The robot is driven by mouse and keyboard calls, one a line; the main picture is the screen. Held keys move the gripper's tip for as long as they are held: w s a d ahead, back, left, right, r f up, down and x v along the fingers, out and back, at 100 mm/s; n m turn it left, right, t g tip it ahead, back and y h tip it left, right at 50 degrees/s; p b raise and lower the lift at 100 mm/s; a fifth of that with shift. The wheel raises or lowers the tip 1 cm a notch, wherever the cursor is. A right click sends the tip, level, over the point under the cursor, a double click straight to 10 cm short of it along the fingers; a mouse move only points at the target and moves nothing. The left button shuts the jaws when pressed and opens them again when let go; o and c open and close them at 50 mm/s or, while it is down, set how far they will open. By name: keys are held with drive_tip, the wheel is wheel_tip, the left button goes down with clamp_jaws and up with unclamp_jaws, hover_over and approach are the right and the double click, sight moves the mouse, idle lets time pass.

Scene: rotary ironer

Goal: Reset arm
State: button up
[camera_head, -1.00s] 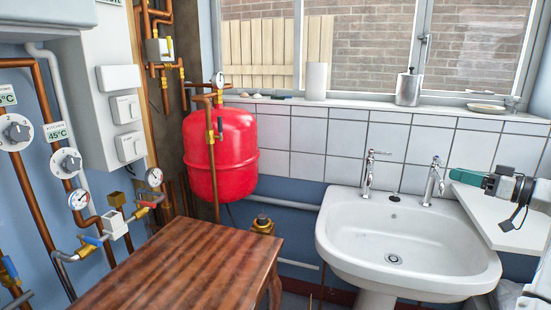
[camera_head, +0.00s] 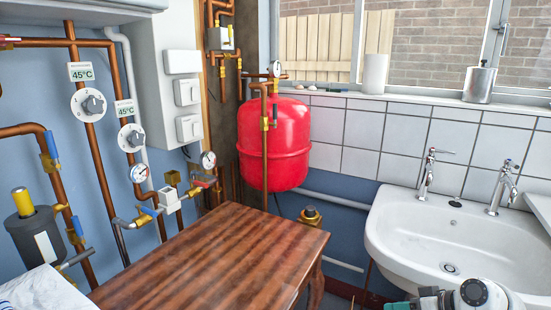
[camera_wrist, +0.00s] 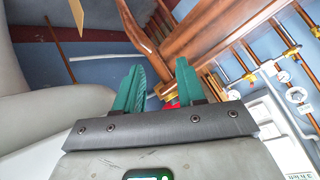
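My gripper (camera_wrist: 158,84) shows in the wrist view with two green fingers standing apart and nothing between them. In the head view only part of my arm's end shows at the bottom right edge, in front of the white sink (camera_head: 450,240), with a bit of green finger beside it. The rest of the arm is cut off by the frame. In the wrist view the fingers point toward the blue wall and the underside of the wooden table (camera_wrist: 215,28). I cannot see them touching anything.
The wooden table (camera_head: 215,255) stands left of the sink. A red tank (camera_head: 290,145), copper pipes (camera_head: 90,150) and dials line the wall behind. A soap dispenser (camera_head: 480,84) and a paper roll (camera_head: 374,74) stand on the sill. A white cloth-like item (camera_head: 40,290) lies at bottom left.

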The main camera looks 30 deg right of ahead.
drive_tip(key=s+a+f+n+g+b, duration=0.15)
drive_tip(key=s+a+f+g, duration=0.35)
drive_tip(key=a+f, duration=0.8)
drive_tip(key=s+a+f+g+h+b, duration=0.2)
drive_tip(key=s+a, duration=0.3)
drive_tip(key=s, duration=0.3)
drive_tip(key=s+a+f+g+h+b, duration=0.15)
drive_tip(key=s+a, duration=0.25)
drive_tip(key=s, duration=0.4)
wheel_tip(320, 180, up, 15)
drive_tip(key=p, duration=1.5)
drive_tip(key=shift+s+n, duration=0.25)
drive_tip(key=shift+n, duration=0.2)
